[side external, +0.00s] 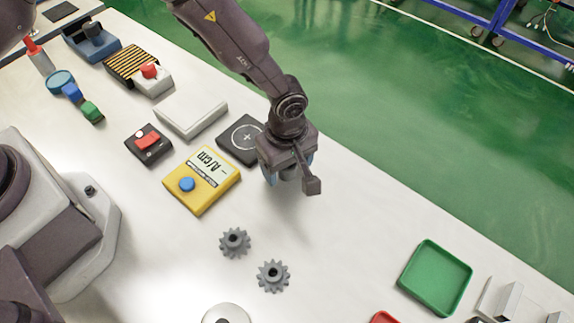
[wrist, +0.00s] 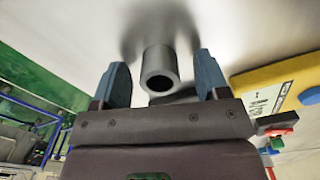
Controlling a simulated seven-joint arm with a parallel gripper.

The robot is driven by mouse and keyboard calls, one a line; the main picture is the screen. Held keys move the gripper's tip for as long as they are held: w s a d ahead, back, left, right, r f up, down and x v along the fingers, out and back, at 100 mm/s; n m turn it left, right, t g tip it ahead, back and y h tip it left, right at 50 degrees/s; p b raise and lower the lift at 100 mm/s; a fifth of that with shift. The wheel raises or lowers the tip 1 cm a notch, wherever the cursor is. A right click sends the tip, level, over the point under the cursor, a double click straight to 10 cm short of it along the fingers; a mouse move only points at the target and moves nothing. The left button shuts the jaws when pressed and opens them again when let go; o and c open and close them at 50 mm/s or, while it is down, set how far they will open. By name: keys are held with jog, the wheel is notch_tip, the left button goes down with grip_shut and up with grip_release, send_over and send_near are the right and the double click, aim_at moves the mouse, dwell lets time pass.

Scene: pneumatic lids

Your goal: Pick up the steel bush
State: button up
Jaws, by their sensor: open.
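The steel bush (wrist: 160,66) is a grey hollow cylinder standing on the white table, its dark bore facing the camera in the wrist view. My gripper (wrist: 161,72) is open, with one blue finger on each side of the bush and a visible gap on both sides. The fingers are not closed on it. In the side external view my gripper (side external: 289,177) points down low over the table, right of the yellow meter; it largely hides the bush there.
Two grey gears (side external: 234,242) (side external: 273,276) lie in front. A green tray (side external: 436,278) is at lower right. The table between gripper and tray is clear.

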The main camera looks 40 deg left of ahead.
jog(key=c, duration=1.1)
jog(key=shift+r, duration=0.15)
